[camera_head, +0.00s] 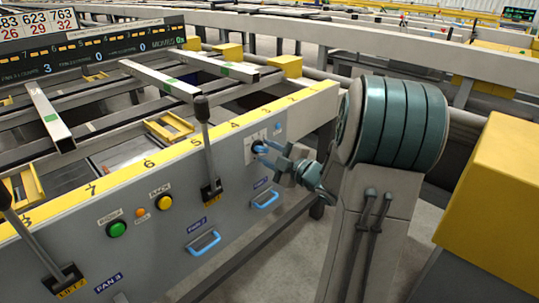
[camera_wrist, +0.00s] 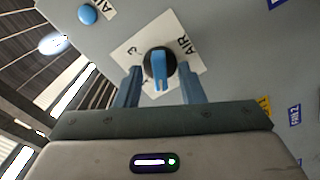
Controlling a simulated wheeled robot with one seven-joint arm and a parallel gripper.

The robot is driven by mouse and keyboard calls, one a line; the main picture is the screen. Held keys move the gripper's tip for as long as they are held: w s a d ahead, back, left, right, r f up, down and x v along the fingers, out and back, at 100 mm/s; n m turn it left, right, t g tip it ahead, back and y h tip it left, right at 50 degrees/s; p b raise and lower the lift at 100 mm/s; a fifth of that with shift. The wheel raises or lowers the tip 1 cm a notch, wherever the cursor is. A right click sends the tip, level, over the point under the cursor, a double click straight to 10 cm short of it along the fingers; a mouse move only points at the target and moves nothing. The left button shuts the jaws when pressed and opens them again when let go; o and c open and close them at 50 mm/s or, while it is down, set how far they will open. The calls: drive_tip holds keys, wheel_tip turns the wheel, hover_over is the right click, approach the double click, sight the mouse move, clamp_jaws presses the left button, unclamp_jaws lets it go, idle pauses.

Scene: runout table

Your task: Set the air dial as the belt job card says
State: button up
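The air dial (camera_wrist: 158,66) is a black round knob with a blue grip bar, on a white plate marked "AIR" and "3". The bar stands nearly upright in the wrist view. In the head view the dial (camera_head: 259,148) is on the right part of the grey panel, partly hidden by my gripper. My gripper (camera_wrist: 161,88) is open, one finger on each side of the blue bar, with gaps showing between bar and fingers. It also shows in the head view (camera_head: 270,154). I cannot make out a belt job card; a number board (camera_head: 38,24) stands at top left.
The grey panel carries a tall lever (camera_head: 205,150), a green button (camera_head: 117,229), an amber button (camera_head: 165,202) and blue handles (camera_head: 203,242) (camera_head: 264,200). A round blue button (camera_wrist: 87,14) sits near the dial. A yellow box (camera_head: 495,195) stands at right.

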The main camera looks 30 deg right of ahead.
clamp_jaws()
